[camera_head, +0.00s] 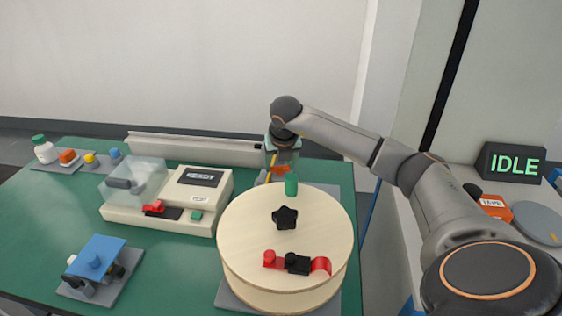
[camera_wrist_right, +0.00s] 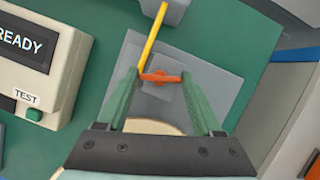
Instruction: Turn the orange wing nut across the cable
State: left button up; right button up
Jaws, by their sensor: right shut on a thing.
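The orange wing nut (camera_wrist_right: 160,77) sits between the green fingertips of my right gripper (camera_wrist_right: 161,80) in the right wrist view, its wings reaching from one finger to the other. My right gripper is shut on it. The yellow cable (camera_wrist_right: 152,38) runs from a grey block at the top down to the wing nut's left side. How the cable passes under the nut cannot be told. In the head view, my right gripper (camera_head: 281,175) points down behind the wooden drum, which hides the nut's base. My left gripper is not in view.
The wooden drum (camera_head: 320,222) with a black star knob (camera_head: 285,217) stands close in front of my right gripper. A cream tester (camera_head: 198,190) is to the left, with a blue-topped fixture (camera_head: 96,256) nearer. A long grey rail (camera_head: 195,149) lies behind.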

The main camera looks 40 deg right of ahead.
jog(key=shift+w+a+m+g+h, duration=0.1)
jog(key=shift+m+g+h, duration=0.35)
jog(key=shift+m, duration=1.15)
jog(key=o, duration=1.4)
jog(key=shift+c, duration=0.2)
jog(key=shift+r, duration=0.1)
jog(key=v, duration=1.2)
jog(key=shift+r+p, duration=0.15)
jog(key=shift+p, duration=0.2)
jog(key=shift+a, duration=0.1)
